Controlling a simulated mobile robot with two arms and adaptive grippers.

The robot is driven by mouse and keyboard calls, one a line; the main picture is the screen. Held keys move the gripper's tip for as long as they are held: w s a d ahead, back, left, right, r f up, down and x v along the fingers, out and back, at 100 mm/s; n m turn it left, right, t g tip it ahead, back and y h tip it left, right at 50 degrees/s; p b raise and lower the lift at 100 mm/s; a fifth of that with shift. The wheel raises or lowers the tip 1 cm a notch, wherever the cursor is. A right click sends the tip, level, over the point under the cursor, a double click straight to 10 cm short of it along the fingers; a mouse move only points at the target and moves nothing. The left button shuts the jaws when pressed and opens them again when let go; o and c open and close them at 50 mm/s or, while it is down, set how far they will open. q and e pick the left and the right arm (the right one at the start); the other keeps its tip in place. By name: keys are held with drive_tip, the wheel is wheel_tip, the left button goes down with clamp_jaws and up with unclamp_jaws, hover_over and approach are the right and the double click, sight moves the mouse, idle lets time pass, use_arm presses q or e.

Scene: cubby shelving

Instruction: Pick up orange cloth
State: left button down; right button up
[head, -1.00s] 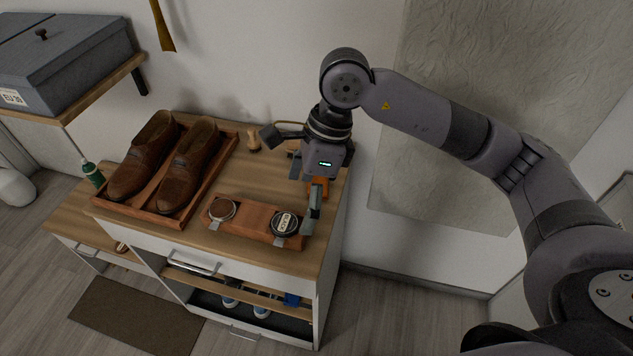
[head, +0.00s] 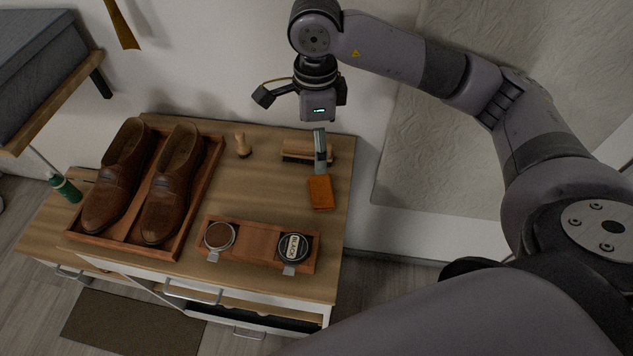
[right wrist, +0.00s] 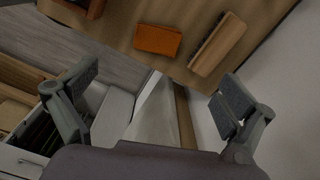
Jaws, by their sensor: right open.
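The orange cloth (head: 321,192) is a small folded piece lying flat on the wooden cabinet top, near its right edge. It also shows in the right wrist view (right wrist: 157,40), at the top middle, beyond my fingers. My right gripper (head: 320,150) is above the cabinet top behind the cloth, with a finger overlapping the brush in the head view. In the right wrist view its two fingers (right wrist: 158,88) are wide apart with nothing between them. The cloth is apart from the fingers. My left gripper is not in view.
A shoe brush (head: 296,151) lies behind the cloth. A wooden tray (head: 270,234) with two round tins lies in front. Brown shoes (head: 168,185) stand in a tray (head: 205,185) at left. A small wooden-handled brush (head: 242,146) stands between. A wall is close behind.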

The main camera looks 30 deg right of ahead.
wheel_tip(320, 180, down, 6)
drive_tip(key=p, duration=0.2)
hover_over(316, 188)
wheel_tip(316, 188, down, 4)
drive_tip(key=shift+s+f, duration=0.1)
drive_tip(key=shift+f, duration=0.15)
wheel_tip(316, 188, down, 4)
drive_tip(key=shift+f+p, duration=0.25)
drive_tip(key=shift+p, duration=1)
drive_tip(key=shift+f, duration=0.25)
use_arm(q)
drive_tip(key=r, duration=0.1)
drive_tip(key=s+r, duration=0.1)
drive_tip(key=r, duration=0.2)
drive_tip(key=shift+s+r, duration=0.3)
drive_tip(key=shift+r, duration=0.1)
use_arm(e)
drive_tip(key=shift+c, duration=0.4)
drive_tip(key=c, duration=0.7)
